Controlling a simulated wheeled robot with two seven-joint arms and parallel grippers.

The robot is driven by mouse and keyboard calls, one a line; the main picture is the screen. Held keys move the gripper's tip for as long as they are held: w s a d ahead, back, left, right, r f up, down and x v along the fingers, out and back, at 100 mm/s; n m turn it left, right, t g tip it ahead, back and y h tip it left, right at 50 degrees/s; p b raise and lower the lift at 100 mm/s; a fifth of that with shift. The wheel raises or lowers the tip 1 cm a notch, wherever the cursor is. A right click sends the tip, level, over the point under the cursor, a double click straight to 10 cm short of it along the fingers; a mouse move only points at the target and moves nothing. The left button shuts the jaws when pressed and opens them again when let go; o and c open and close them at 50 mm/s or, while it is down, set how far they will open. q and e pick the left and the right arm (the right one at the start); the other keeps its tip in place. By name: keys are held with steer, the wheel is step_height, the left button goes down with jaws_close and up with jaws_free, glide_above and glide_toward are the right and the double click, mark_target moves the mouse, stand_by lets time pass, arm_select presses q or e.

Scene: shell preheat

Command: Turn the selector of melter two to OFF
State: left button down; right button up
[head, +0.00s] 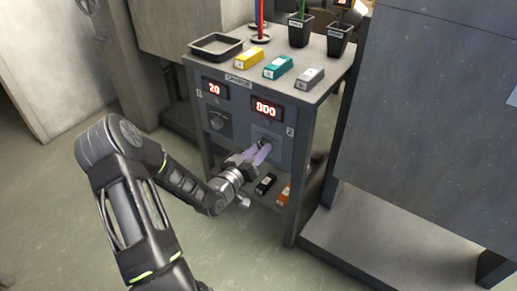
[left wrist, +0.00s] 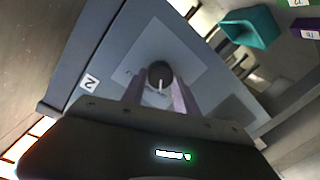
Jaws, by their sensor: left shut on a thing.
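The selector of melter two is a dark round knob (left wrist: 160,74) with a pale pointer line, on a grey panel plate (left wrist: 165,50) beside the label 2 (left wrist: 90,82). In the head view this panel (head: 281,148) is the right one of two, under a red display reading 800 (head: 266,108). My left gripper (head: 266,148) reaches the knob from the front and also shows in the left wrist view (left wrist: 158,88). Its purple fingers are shut on the knob and hide part of it. The lettering around the knob is too small to read. My right gripper is not in view.
Melter one's knob (head: 217,122) is at left under a display reading 20 (head: 215,87). A black tray (head: 216,46), yellow (head: 249,58), teal (head: 278,67) and grey (head: 310,77) blocks and black pots (head: 300,30) stand on top. A dark block (head: 265,184) lies on the lower shelf.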

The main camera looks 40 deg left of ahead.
arm_select(q)
steer(key=shift+n, duration=0.6)
steer(key=c, duration=0.9)
jaws_free()
steer(key=shift+c, duration=0.2)
steer(key=s+p, duration=0.1)
steer(key=s, duration=0.6)
steer(key=shift+s+d+r, duration=0.15)
steer(key=shift+s+d, duration=0.1)
steer(key=shift+s, duration=0.15)
